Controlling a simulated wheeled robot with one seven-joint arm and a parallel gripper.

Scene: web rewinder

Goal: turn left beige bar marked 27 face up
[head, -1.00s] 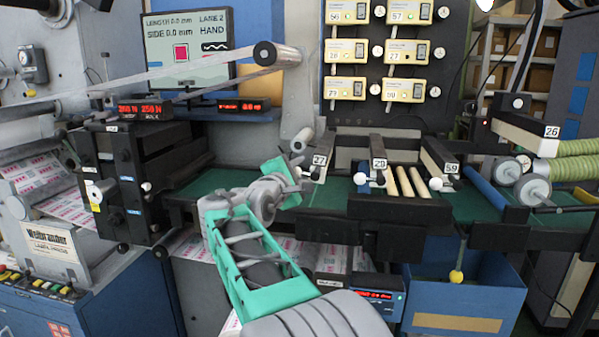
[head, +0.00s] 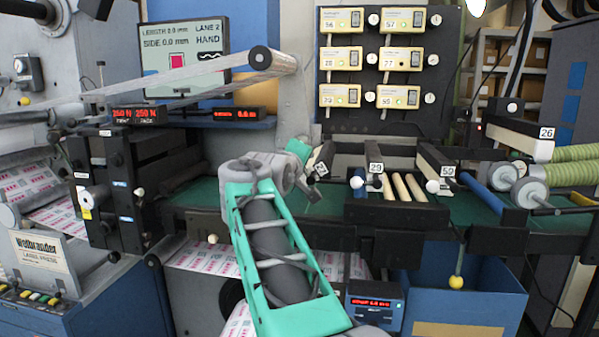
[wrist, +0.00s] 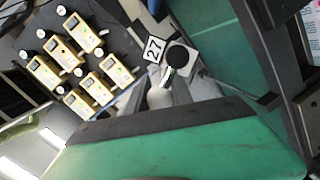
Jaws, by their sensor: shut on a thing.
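The bar marked 27 (head: 321,168) is at the left of the row of bars in the head view. Its white number plate is tilted. In the wrist view the 27 plate (wrist: 153,49) sits beside a black round end, and a short lever leads to a pale round knob (wrist: 160,98). My gripper (head: 306,164) is at the bar's near end, shut around the knob. The grey fingers show dimly around it in the wrist view. My teal wrist hides part of the bar in the head view, and I cannot tell which way its beige face points.
Bars marked 29 (head: 375,168) and 59 (head: 447,171) stand to the right, with pale rods between them. A bar marked 26 (head: 520,136) is further right. A black panel with several yellow counters (head: 341,58) is behind. A blue bin (head: 455,300) is below.

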